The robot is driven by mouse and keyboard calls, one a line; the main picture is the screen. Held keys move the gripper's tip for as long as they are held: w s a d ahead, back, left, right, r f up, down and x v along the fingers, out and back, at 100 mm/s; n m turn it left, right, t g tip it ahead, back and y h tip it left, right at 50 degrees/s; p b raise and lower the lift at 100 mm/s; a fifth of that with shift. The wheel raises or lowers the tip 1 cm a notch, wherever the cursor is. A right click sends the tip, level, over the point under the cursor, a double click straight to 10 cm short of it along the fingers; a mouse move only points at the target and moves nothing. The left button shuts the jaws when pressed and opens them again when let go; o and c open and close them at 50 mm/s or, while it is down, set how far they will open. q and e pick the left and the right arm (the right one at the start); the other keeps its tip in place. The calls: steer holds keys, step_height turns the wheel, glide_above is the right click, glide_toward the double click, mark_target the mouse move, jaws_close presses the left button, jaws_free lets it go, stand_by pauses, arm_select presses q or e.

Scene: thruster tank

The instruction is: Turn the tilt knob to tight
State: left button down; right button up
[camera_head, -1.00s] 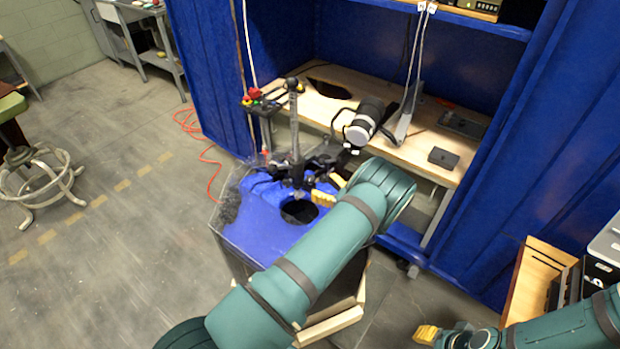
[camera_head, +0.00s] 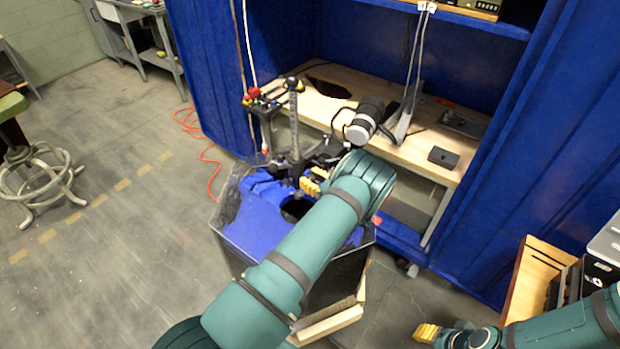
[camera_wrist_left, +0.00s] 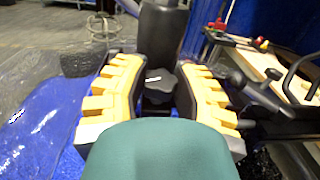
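The tilt knob (camera_wrist_left: 159,83) is a dark lobed knob with a white mark, below a black upright post in the left wrist view. My left gripper (camera_wrist_left: 157,78) is open, with one yellow-padded finger on each side of the knob. Whether either finger touches the knob is hard to tell. In the head view my left gripper (camera_head: 312,183) is at the base of the stand's post (camera_head: 295,130), and the knob cannot be made out there. My right gripper (camera_head: 428,333) is at the lower right, far from the stand; its opening is unclear.
The clear tank (camera_head: 232,245) with a blue interior stands below my left arm. A wooden bench (camera_head: 420,150) in a blue-curtained booth lies behind it. A black-and-white cylinder (camera_head: 364,121) is close to my left wrist. Open floor (camera_head: 110,240) lies left.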

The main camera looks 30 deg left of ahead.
arm_select(q)
steer(key=m+t, duration=0.1)
steer(key=m+t+p, duration=0.1)
steer(key=shift+r+t+h, duration=0.2)
steer(key=shift+t+h, duration=0.1)
steer(key=m+t+h+p, duration=0.1)
steer(key=m+t, duration=0.1)
steer(key=t, duration=0.2)
steer(key=shift+f+m+h+p, duration=0.15)
steer(key=shift+m+h+p, duration=0.25)
steer(key=c, duration=0.6)
jaws_free()
steer(key=shift+c, duration=0.2)
steer(key=v, duration=1.2)
steer(key=shift+f, duration=0.1)
